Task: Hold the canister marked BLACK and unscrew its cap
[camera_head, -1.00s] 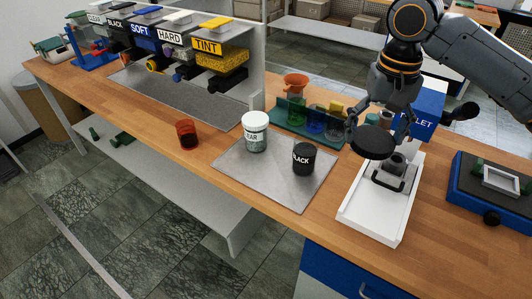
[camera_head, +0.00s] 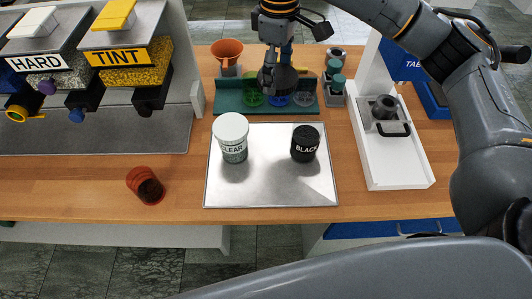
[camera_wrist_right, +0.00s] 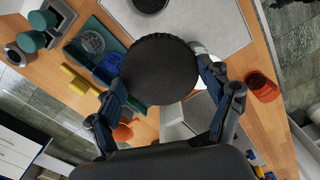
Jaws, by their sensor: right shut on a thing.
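My right gripper (camera_head: 278,66) is shut on a round black cap (camera_head: 281,80) with a ribbed rim. In the right wrist view the cap (camera_wrist_right: 160,68) sits between the two fingers. In the head view it hangs above the teal rack, behind the canisters. The canister marked BLACK (camera_head: 305,147) stands upright on the silver mat (camera_head: 268,188), apart from the gripper. Its top looks dark; its opening is hard to make out. The canister marked CLEAR (camera_head: 233,143) stands to its left under a white lid. My left gripper is not in view.
A teal rack (camera_head: 228,104) with coloured discs stands behind the mat. A white tray (camera_head: 397,171) holding a dark fixture lies to the right. A dark red cup (camera_head: 146,186) stands at left. Dispensers marked HARD and TINT (camera_head: 124,58) stand far left. The mat's front is clear.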

